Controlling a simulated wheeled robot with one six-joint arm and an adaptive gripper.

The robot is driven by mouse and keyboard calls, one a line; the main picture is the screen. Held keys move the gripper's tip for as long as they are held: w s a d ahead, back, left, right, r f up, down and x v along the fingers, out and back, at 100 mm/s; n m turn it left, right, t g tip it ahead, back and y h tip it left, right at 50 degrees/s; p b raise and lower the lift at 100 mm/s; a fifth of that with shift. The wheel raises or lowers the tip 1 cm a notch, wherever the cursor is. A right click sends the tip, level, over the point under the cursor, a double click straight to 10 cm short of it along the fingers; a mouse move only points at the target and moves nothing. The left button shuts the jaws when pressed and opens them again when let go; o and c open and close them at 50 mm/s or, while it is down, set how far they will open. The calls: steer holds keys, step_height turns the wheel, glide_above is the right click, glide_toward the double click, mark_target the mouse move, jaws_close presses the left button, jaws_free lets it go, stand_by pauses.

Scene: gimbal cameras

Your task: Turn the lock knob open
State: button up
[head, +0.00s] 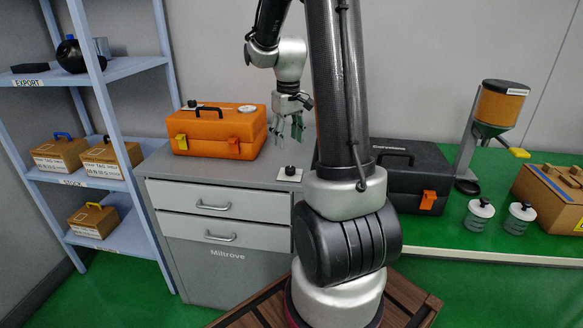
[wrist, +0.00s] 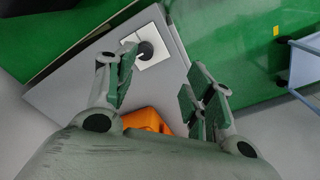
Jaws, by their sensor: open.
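The lock knob (head: 290,170) is a small black knob on a square white plate on the grey cabinet top, near its front right part. It also shows in the wrist view (wrist: 146,50), just beyond the left finger's tip, which partly covers the plate. My gripper (head: 288,138) hangs above the cabinet top, fingers pointing down, apart from the knob. In the wrist view its green-padded fingers (wrist: 162,70) are spread wide with nothing between them. The knob's turn position is too small to tell.
An orange case (head: 218,130) stands left of the gripper on the cabinet (head: 215,190). A black case (head: 410,175) stands to the right, behind my arm. A dispenser (head: 501,103), jars (head: 479,215) and a cardboard box (head: 552,195) are farther right. A blue shelf (head: 120,68) is at left.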

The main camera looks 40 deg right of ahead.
glide_above(290, 168)
steer(key=shift+g, duration=0.3)
step_height(290, 168, down, 5)
steer(key=shift+f, duration=0.1)
step_height(290, 168, down, 8)
steer(key=shift+r, duration=0.15)
steer(key=c, duration=1)
